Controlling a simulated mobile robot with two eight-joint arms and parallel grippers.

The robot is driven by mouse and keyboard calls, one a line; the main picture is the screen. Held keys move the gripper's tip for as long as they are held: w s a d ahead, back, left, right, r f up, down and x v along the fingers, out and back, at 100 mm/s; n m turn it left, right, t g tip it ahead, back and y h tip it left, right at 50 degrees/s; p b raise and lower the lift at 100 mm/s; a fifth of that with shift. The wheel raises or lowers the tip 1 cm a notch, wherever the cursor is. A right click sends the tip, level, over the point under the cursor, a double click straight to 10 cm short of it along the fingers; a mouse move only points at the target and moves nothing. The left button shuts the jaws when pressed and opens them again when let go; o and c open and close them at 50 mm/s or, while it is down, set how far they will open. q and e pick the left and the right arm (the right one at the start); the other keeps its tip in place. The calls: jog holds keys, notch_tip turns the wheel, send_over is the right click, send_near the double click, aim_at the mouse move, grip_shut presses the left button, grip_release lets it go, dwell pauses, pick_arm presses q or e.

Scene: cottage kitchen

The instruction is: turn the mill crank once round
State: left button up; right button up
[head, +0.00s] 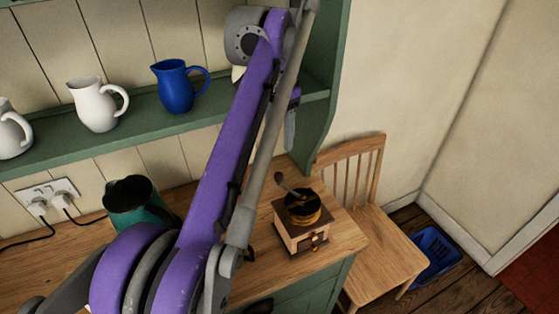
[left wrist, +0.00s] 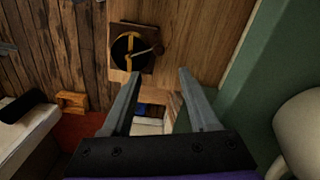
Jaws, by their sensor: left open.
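The coffee mill (head: 302,234) stands upright on the wooden counter, near its right end. It has a pale wooden box, a small drawer with a knob, and a dark and brass top. Its crank (head: 290,187) reaches up and left from the top to a knob. In the left wrist view the mill (left wrist: 130,50) lies beyond the fingertips, its crank (left wrist: 147,50) pointing right. My left gripper (head: 291,128) hangs above the mill, fingers down, partly hidden behind my arm. My right gripper is not seen.
A green shelf (head: 140,127) holds white jugs (head: 97,104) and a blue jug (head: 177,87). A teal kettle-like vessel (head: 137,205) stands left on the counter (head: 265,272). A wooden chair (head: 380,245) is right of the mill, a blue crate (head: 437,250) on the floor.

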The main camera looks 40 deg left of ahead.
aim_at(279, 173)
pick_arm(q)
jog(key=f, duration=0.6)
jog(key=f+b, duration=0.1)
jog(key=f, duration=0.2)
jog(key=shift+s, duration=0.25)
jog(key=shift+f, duration=0.8)
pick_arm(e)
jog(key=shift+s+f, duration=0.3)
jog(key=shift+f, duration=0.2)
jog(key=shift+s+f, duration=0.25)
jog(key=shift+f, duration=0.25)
pick_arm(q)
jog(key=shift+c, duration=0.2)
grip_shut()
jog(key=shift+w, duration=0.1)
